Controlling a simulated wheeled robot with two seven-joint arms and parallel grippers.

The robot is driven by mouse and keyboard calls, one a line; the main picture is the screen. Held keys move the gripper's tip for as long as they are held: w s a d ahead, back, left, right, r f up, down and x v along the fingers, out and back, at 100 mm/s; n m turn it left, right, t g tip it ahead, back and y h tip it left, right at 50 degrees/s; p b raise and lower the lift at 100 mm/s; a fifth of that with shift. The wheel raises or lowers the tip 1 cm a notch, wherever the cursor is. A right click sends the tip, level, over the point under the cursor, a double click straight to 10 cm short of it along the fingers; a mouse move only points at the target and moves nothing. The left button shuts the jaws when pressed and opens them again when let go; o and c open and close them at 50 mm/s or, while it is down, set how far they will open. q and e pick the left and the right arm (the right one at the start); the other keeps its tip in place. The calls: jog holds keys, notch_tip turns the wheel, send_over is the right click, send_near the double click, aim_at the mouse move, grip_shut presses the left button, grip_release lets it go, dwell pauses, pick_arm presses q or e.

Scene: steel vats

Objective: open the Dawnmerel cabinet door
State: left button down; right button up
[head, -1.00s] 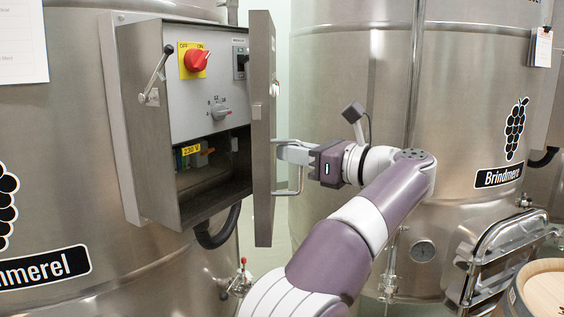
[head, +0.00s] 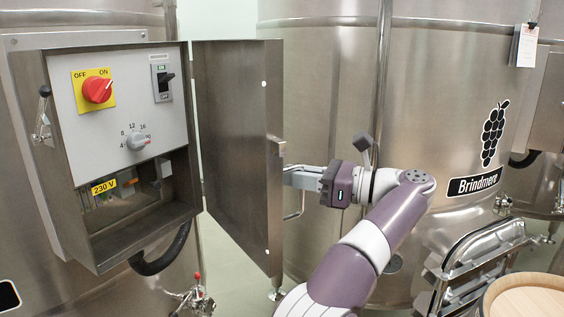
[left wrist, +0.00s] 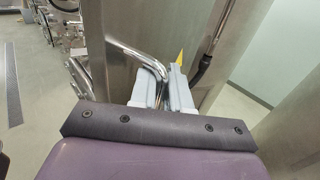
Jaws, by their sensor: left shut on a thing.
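The control cabinet (head: 95,200) is mounted on the steel vat at the left, and its door (head: 236,150) stands wide open, hinged on the cabinet's right side. The vat's name is out of view now. A bent metal handle (head: 298,205) sits on the door's outer face. My left gripper (head: 290,178) is shut on the handle at the door's free edge. In the left wrist view the grey fingers (left wrist: 174,92) close on the shiny bent handle bar (left wrist: 140,58). My right gripper is not in view.
Inside the cabinet are a red rotary switch (head: 97,89), a black breaker switch (head: 163,82) and a grey dial (head: 136,141). The Brindmerel vat (head: 330,90) stands behind my arm. A barrel (head: 525,298) and a steel hatch (head: 470,265) are at lower right. Floor shows between the vats.

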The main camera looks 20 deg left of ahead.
pick_arm(q)
jog(key=shift+w+d+f, duration=0.1)
jog(key=shift+w, duration=0.1)
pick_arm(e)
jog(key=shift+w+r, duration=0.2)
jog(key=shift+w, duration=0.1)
pick_arm(q)
jog(key=shift+s, duration=0.1)
jog(key=c, duration=1.5)
grip_release()
jog(key=shift+o, duration=0.2)
jog(key=shift+d, duration=0.15)
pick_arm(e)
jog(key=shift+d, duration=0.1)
